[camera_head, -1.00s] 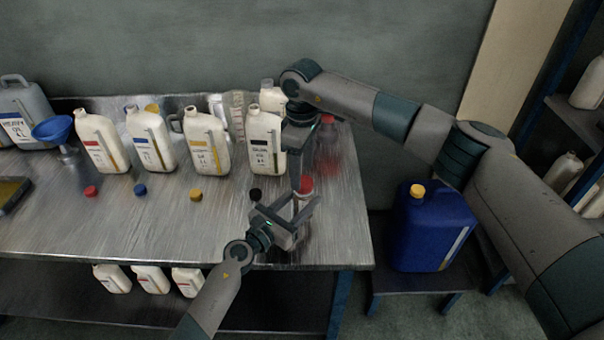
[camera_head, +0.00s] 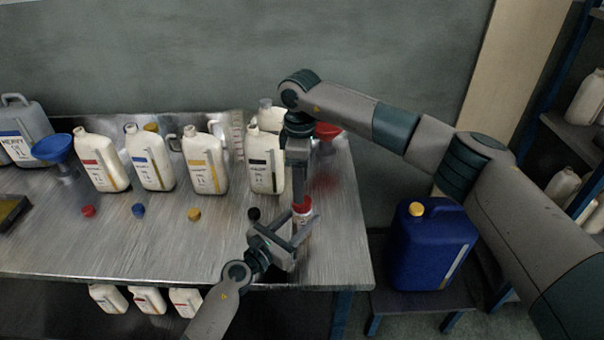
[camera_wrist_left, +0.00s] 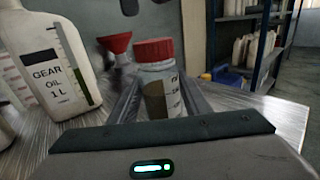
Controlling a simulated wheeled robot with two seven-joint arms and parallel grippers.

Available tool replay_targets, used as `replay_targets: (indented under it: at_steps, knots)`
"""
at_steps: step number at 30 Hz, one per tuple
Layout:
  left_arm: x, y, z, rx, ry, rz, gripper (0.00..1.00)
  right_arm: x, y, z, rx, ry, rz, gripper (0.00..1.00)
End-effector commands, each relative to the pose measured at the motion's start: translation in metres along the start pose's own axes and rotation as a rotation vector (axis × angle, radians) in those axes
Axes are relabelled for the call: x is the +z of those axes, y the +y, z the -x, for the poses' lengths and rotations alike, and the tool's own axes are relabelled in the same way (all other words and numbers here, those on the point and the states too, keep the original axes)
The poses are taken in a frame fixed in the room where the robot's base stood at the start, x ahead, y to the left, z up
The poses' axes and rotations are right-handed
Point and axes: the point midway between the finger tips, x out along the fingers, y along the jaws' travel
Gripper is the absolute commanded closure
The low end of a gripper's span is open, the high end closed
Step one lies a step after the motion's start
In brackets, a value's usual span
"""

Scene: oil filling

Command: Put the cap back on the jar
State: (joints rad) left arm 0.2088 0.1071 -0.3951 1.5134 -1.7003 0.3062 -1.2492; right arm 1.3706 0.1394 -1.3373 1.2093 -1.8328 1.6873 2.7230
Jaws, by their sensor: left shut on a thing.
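The small clear jar (camera_wrist_left: 160,92) with a printed label stands upright between the fingers of my left gripper (camera_head: 292,232), which is shut on it near the table's front edge. The red cap (camera_wrist_left: 153,50) sits on top of the jar; I cannot tell how tightly. The cap also shows in the head view (camera_head: 302,204). My right gripper (camera_head: 300,185) points down over the cap. In the left wrist view a dark fingertip (camera_wrist_left: 130,7) hangs above the cap, apart from it. The spread of the right fingers is hidden.
Oil jugs, including the gear oil jug (camera_wrist_left: 50,68), stand in a row behind. Loose red (camera_head: 88,211), blue (camera_head: 138,210), yellow (camera_head: 194,214) and black (camera_head: 254,214) caps lie in front. A red funnel (camera_head: 328,130) stands behind right. A blue canister (camera_head: 430,245) is off the table.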

Motion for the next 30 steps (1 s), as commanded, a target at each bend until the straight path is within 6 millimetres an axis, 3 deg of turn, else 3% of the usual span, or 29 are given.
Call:
replay_targets:
  at_steps: [30]
  knots:
    - [0.0, 0.0, 0.0, 0.0, 0.0, 0.0, 1.0, 0.002, 0.0, 0.013, 0.0, 0.001, 1.561, 0.46]
